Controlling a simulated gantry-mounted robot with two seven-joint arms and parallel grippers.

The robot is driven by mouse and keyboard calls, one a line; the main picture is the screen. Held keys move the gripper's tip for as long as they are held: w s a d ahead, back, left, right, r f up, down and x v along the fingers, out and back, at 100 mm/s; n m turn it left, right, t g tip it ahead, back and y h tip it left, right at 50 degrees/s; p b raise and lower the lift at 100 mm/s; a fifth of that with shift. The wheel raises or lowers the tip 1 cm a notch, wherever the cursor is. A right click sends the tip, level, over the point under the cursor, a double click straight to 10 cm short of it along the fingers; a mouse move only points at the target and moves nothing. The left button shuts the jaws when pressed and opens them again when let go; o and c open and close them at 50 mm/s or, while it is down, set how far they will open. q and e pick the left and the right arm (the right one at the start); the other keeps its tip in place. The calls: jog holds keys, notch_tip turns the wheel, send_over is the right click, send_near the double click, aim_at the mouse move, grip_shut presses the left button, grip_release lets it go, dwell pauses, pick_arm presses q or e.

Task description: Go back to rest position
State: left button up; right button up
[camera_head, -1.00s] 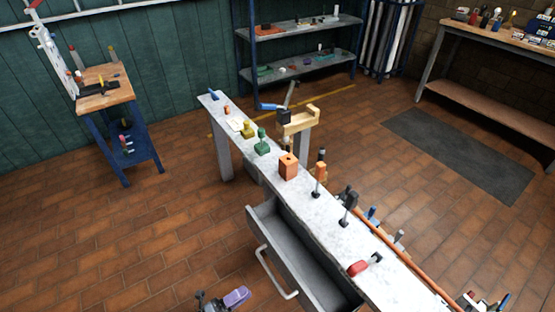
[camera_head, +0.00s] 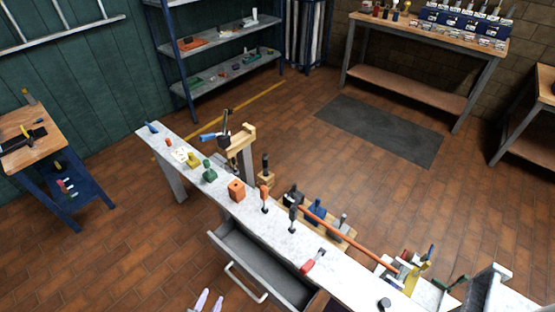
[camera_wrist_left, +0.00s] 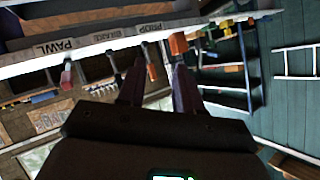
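My left gripper (camera_head: 209,300) shows at the bottom edge of the head view, with two pale purple fingertips pointing up and apart. It is left of the open drawer and clear of the bench. In the left wrist view the fingers (camera_wrist_left: 158,82) stand apart, with nothing visible between them. The labelled bench edge (camera_wrist_left: 100,43) lies beyond them, with "PAWL" readable. My right gripper is not visible in either view.
A long pale bench (camera_head: 277,232) carries an orange block (camera_head: 236,190), a green piece (camera_head: 209,173), upright handled tools and a red-handled tool (camera_head: 313,260). Its grey drawer (camera_head: 262,262) stands open. Shelves (camera_head: 225,60) and a workbench (camera_head: 430,35) stand behind.

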pick_arm(q)
jog(key=s+a+r+n+g+y, duration=0.1)
jog(key=s+a+r+n+g, duration=0.15)
jog(key=s+g, duration=0.3)
jog(key=s+a+r+n+g, duration=0.1)
jog(key=s+a+n+g, duration=0.2)
jog(key=s, duration=0.4)
notch_tip(320, 180, up, 38)
jog(key=d+f+p, duration=0.1)
jog(key=d+p, duration=0.1)
jog(key=p, duration=3.6)
notch_tip(320, 180, down, 75)
jog(key=b, duration=7.5)
jog(key=shift+w+a+r+g, duration=0.2)
jog(key=shift+w+g, duration=0.05)
jog(key=shift+g, duration=0.1)
jog(key=shift+m, duration=0.25)
